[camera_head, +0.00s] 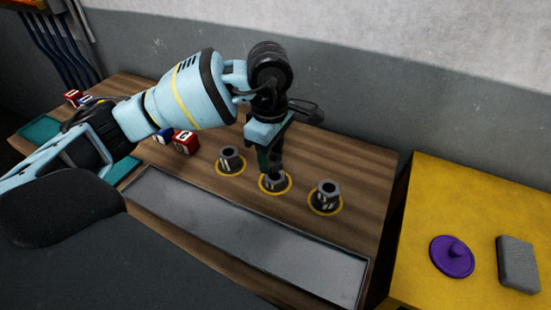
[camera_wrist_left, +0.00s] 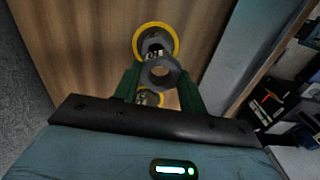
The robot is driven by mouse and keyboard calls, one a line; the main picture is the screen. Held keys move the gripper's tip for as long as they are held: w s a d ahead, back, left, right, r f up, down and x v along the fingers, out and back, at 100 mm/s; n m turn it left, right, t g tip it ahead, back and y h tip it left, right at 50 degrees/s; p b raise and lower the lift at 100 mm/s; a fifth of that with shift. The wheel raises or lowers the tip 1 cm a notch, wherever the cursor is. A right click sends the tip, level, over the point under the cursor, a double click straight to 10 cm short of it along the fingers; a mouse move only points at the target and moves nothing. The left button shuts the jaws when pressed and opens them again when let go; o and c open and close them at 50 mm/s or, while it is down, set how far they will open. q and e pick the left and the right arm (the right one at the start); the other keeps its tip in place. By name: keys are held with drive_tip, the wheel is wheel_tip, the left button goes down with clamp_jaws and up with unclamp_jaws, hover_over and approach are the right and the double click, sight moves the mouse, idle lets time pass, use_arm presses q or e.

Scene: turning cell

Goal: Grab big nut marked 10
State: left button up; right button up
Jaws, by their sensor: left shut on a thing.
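Three dark grey hex nuts stand on yellow rings on the wooden bench in the head view: a left nut (camera_head: 231,159), a middle nut (camera_head: 273,184) and a right nut (camera_head: 327,192). My left gripper (camera_head: 272,172) points down at the middle nut and is shut on it. In the left wrist view a hex nut (camera_wrist_left: 162,72) with a round hole sits between the green fingers of the gripper (camera_wrist_left: 159,82). Another nut (camera_wrist_left: 154,44) stands beyond it on a yellow ring. Pale marks show on the nuts, too small to read for certain. My right gripper is out of view.
A long shallow grey tray (camera_head: 235,266) lies along the bench's front. Red and blue lettered blocks (camera_head: 185,142) stand behind my left arm. A yellow table (camera_head: 478,205) at right carries a purple lidded disc (camera_head: 452,256) and a grey block (camera_head: 518,264).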

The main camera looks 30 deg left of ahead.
use_arm(q)
drive_tip(key=s+a, duration=0.2)
drive_tip(key=s, duration=0.5)
drive_tip(key=s+a+r+b, duration=0.1)
drive_tip(key=s+a, duration=0.1)
drive_tip(key=s, duration=0.5)
drive_tip(key=shift+a, duration=0.35)
drive_tip(key=shift+r, duration=0.1)
